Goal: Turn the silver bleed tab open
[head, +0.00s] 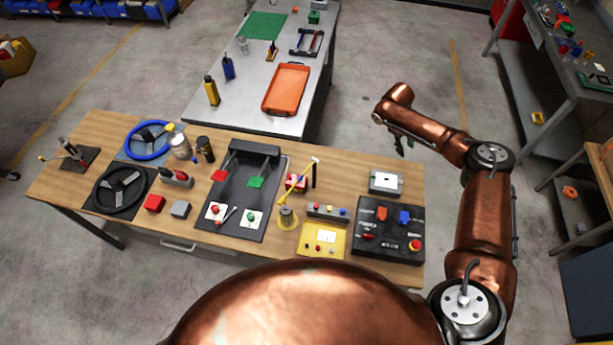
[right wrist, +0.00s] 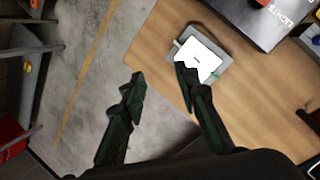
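A small grey box with a white top (head: 386,181) sits at the right back of the wooden table. It also shows in the right wrist view (right wrist: 198,57), with a small pale tab (right wrist: 177,43) at one side and a green bit (right wrist: 217,76) at the other. The pale tab may be the silver bleed tab, but it is too small to be sure. My right gripper (head: 399,144) is in the air beyond the table's back edge, above and behind the box. In the right wrist view its fingers (right wrist: 160,85) are apart and empty; one overlaps the box's near edge. My left gripper is not in view.
A black control panel (head: 388,230) with coloured switches stands in front of the box. The floor beyond the table's right back corner is clear.

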